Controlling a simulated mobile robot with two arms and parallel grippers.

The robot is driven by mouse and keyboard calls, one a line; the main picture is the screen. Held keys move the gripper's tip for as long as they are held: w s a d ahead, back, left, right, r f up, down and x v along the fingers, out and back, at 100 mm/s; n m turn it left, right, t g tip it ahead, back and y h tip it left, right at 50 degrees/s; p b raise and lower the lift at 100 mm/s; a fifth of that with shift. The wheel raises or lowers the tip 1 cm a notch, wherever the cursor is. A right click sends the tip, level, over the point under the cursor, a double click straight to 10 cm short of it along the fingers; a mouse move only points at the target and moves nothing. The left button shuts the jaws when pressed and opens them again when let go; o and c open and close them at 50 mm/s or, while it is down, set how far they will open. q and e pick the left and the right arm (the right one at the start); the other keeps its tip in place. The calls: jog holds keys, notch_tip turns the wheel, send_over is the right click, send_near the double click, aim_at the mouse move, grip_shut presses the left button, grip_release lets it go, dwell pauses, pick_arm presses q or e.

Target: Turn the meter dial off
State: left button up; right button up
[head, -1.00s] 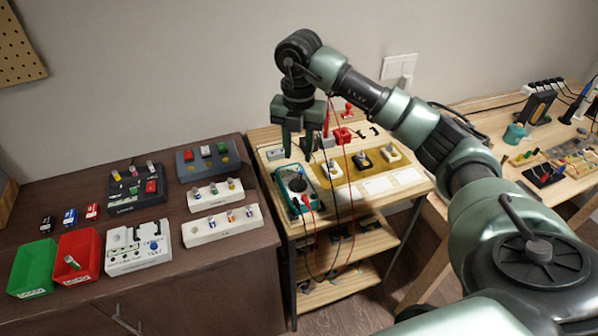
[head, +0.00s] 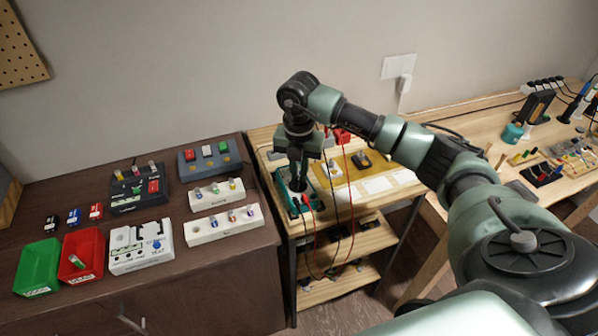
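The meter (head: 282,186), a teal-edged multimeter with a dark face, lies on the small wooden stand in the middle of the head view. Red and black leads run from it. My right gripper (head: 299,186) points straight down, with its fingertips over the meter's face at the dial area. The fingers and wrist hide the dial, so I cannot tell its setting or whether the fingers touch it. I cannot make out whether there is a gap between the fingers. My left gripper is not in view.
The wooden stand (head: 398,190) also carries a yellow board (head: 345,172) with knobs and a red item (head: 342,135). Leads hang off its front. A dark cabinet (head: 215,262) on the left holds a green bin (head: 38,266), a red bin (head: 82,250) and several blocks. A workbench stands right.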

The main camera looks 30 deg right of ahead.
grip_shut()
jog(key=n+b, duration=0.1)
jog(key=n, duration=0.1)
jog(key=shift+w+a+n+b, duration=0.1)
jog(key=shift+w+n+b, duration=0.05)
jog(key=shift+n+b, duration=0.25)
jog(key=shift+a+n+b, duration=0.2)
jog(key=shift+n+b, duration=0.65)
jog(key=shift+n, duration=1.15)
jog(key=o, duration=0.7)
grip_release()
jog(key=shift+r, duration=0.2)
